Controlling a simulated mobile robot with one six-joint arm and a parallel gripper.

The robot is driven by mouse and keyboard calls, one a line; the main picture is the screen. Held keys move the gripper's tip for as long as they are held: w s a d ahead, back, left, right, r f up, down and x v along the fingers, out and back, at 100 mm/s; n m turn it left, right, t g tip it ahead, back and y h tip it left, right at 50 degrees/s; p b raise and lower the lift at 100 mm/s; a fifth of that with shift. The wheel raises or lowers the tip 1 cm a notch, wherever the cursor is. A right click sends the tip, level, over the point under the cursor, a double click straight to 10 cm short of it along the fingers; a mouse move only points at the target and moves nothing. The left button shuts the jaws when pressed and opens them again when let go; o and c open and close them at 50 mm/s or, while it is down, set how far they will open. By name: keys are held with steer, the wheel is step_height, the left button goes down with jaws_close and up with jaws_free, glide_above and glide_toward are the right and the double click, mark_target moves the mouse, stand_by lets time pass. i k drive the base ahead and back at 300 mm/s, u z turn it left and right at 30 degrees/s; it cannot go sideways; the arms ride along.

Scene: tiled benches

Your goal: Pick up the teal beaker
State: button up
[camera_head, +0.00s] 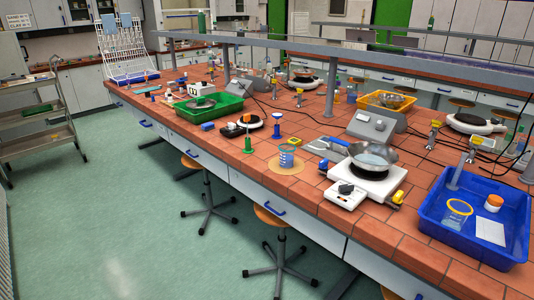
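A small see-through beaker with a blue-teal tint (287,157) stands upright on a round tan mat (284,168) near the front edge of the tiled bench. It is the closest match to the teal beaker. A second clear beaker with a yellowish rim (457,215) stands in the blue tray (434,229) at the right. My gripper is not in view, and nothing visible touches the beaker on the mat.
A hot plate (365,184) with a metal pan (374,156) stands right of the beaker. A green tray (209,125) lies farther left.

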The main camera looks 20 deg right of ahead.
mark_target(286, 155)
steer(key=u, duration=0.7)
steer(key=i, duration=0.85)
steer(key=u, duration=0.45)
